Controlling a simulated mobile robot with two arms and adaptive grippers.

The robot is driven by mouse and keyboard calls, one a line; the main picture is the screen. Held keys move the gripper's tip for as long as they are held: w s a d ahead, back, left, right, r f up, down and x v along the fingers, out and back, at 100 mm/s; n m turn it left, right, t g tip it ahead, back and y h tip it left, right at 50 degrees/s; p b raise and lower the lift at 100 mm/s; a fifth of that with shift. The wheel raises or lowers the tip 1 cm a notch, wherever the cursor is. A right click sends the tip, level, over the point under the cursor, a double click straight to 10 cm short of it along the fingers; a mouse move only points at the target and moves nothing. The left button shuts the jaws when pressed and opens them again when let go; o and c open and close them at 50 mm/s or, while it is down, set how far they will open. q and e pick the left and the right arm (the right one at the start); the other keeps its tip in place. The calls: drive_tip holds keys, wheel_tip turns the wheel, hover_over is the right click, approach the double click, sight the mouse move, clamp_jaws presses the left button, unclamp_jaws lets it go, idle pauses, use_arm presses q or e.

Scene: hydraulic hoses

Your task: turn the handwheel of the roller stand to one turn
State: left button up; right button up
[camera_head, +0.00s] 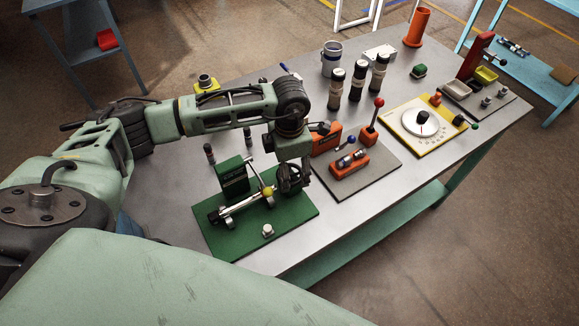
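The roller stand is on a green base plate (298,207) near the front edge of the table, with a green upright box and a pale metal roller (243,204). A dark handwheel (289,181) stands at the right end of the roller's shaft. A yellow ball (268,191) shows beside the shaft. My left arm reaches in from the left, and my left gripper (302,169) points down at the handwheel. The fingers overlap the wheel in the picture and are dark and small, so their opening and any contact cannot be told. My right gripper is not in view.
A grey plate (378,181) with an orange valve block and red-knobbed lever stands close right of the wheel. Beyond are a yellow plate with a white dial (421,121), several dark cylinders and an orange tube (416,27). The table's front right strip is clear.

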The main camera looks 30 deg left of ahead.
use_arm(q)
drive_tip(key=c, duration=0.8)
drive_tip(key=shift+f+n+b, duration=0.15)
drive_tip(key=shift+n+b, duration=0.45)
drive_tip(key=shift+b, duration=0.15)
drive_tip(key=shift+r+n+b, duration=0.2)
drive_tip(key=shift+n+b, duration=0.25)
drive_tip(key=shift+n, duration=0.25)
drive_tip(key=o, duration=1.1)
wheel_tip(320, 180, up, 12)
